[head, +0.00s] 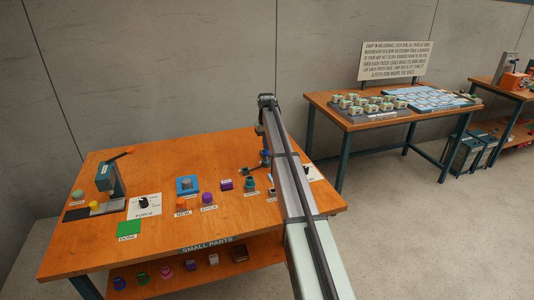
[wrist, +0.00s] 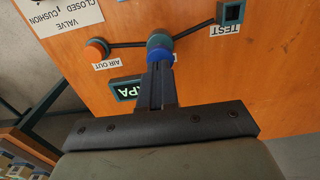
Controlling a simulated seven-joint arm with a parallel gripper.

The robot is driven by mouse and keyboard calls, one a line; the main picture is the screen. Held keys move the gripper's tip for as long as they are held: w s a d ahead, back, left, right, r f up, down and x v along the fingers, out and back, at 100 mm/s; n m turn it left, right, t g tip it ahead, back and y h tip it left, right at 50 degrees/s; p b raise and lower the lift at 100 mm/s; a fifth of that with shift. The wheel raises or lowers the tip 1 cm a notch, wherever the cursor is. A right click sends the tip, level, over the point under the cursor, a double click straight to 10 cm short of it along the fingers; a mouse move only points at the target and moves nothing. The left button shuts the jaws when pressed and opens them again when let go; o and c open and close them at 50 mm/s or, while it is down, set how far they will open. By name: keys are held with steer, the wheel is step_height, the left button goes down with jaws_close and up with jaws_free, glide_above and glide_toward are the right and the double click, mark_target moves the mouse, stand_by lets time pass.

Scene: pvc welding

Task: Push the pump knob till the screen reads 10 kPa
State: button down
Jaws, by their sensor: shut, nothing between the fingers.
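In the head view, my arm covers most of this area.
An orange knob (wrist: 97,49) labelled AIR OUT sits left of the pump, joined by a black hose. A square teal TEST port (wrist: 231,12) is on the right. The orange table (head: 150,160) holds several small parts and a press (head: 109,179) at left.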

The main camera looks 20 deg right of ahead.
mark_target(266, 152)
steer(key=shift+f, duration=0.5)
steer(key=shift+f, duration=1.65)
steer(key=shift+r, duration=2.65)
step_height(266, 152, up, 5)
steer(key=shift+f, duration=3)
steer(key=shift+f, duration=0.25)
